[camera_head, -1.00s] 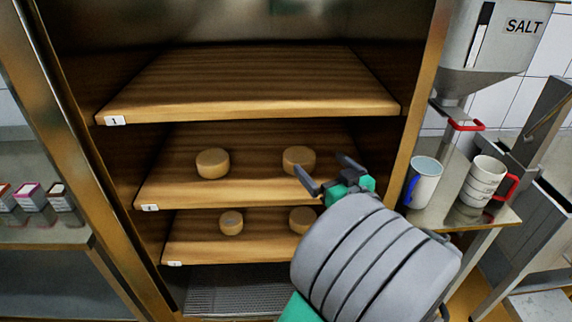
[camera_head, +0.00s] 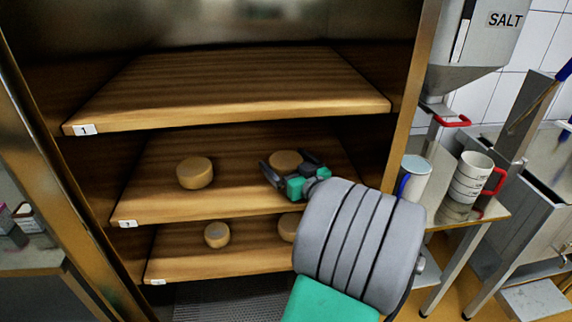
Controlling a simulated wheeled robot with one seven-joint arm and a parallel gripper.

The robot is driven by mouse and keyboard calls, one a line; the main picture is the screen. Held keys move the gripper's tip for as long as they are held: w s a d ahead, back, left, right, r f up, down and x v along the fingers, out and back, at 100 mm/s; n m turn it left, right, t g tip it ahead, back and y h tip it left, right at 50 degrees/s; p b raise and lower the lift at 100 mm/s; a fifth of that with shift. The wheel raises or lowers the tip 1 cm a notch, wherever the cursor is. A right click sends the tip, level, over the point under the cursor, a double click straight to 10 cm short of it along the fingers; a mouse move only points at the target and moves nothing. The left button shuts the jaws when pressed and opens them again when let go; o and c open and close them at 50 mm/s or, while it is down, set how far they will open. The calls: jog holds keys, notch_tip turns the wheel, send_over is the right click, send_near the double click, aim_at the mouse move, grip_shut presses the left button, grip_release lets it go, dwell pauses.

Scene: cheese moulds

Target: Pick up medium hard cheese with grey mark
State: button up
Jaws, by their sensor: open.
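My gripper (camera_head: 281,170) is open at the right cheese (camera_head: 287,158) on the middle shelf (camera_head: 237,202). Its fingers partly hide that cheese, and I cannot tell whether they touch it. Another round tan cheese (camera_head: 195,172) sits on the left of the same shelf. On the lower shelf (camera_head: 187,264), the left cheese (camera_head: 216,235) shows a greyish patch on its face. The lower right cheese (camera_head: 288,227) is partly hidden behind my arm. No grey mark can be made out on the middle-shelf cheeses.
The upper shelf (camera_head: 231,95) is empty and overhangs the middle one. The cabinet's right post (camera_head: 405,100) stands close to my arm. A salt dispenser (camera_head: 478,45), a white cup (camera_head: 412,178) and stacked cups (camera_head: 471,178) are at the right.

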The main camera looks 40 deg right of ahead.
jog(key=c, duration=1.2)
jog(key=shift+c, duration=0.2)
jog(key=shift+r, duration=0.1)
